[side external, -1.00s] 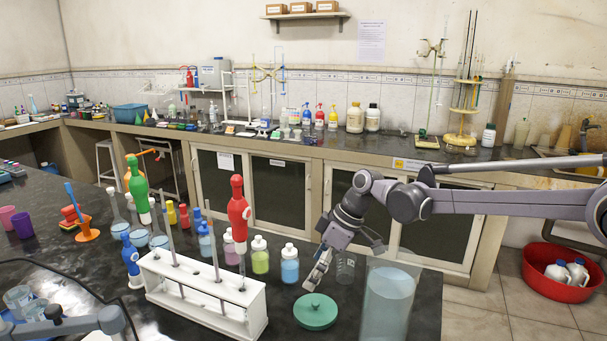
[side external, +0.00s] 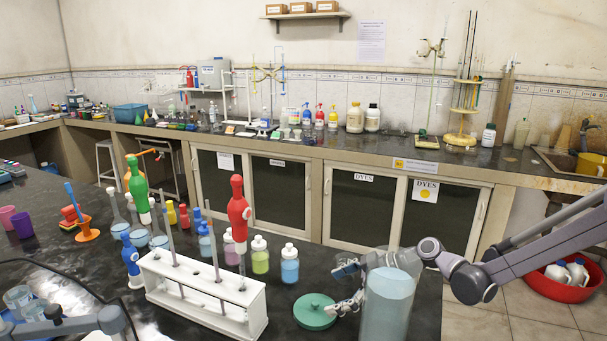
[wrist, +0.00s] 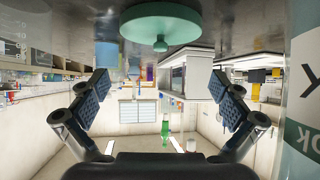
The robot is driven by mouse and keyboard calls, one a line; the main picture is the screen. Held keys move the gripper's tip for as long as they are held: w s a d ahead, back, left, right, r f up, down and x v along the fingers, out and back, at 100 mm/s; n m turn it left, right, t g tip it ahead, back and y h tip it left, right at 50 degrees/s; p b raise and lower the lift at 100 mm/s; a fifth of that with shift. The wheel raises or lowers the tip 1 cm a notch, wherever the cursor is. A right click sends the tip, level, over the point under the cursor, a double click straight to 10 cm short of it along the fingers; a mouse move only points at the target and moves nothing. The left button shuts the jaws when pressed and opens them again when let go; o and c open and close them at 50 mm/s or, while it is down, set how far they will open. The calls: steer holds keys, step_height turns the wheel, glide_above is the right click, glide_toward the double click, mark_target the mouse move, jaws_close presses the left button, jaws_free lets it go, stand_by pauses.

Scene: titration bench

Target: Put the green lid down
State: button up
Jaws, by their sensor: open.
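The green lid (side external: 316,311) lies flat on the dark bench top, knob up, in the side external view. In the wrist view, which looks upside down, the lid (wrist: 158,26) is at the top centre with its knob hanging toward the picture middle. My gripper (side external: 346,285) is low, just right of the lid, beside the tall clear jar (side external: 389,300), which partly covers it. In the wrist view my gripper (wrist: 160,88) has its two padded fingers spread wide, with nothing between them. The lid is beyond the fingers and apart from them.
The jar also fills the right edge of the wrist view (wrist: 302,110), close to one finger. A white rack (side external: 205,295) stands left of the lid. A blue bottle (side external: 289,264) and a green bottle (side external: 260,255) stand behind it. The bench edge is near on the right.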

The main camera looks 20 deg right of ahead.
mark_target(317, 304)
steer(key=shift+f, duration=0.5)
steer(key=shift+x, duration=2.65)
steer(key=shift+f, duration=0.15)
steer(key=shift+s+d, duration=0.1)
steer(key=c, duration=1)
steer(key=shift+c, duration=0.5)
steer(key=shift+s, duration=0.1)
steer(key=shift+c, duration=0.4)
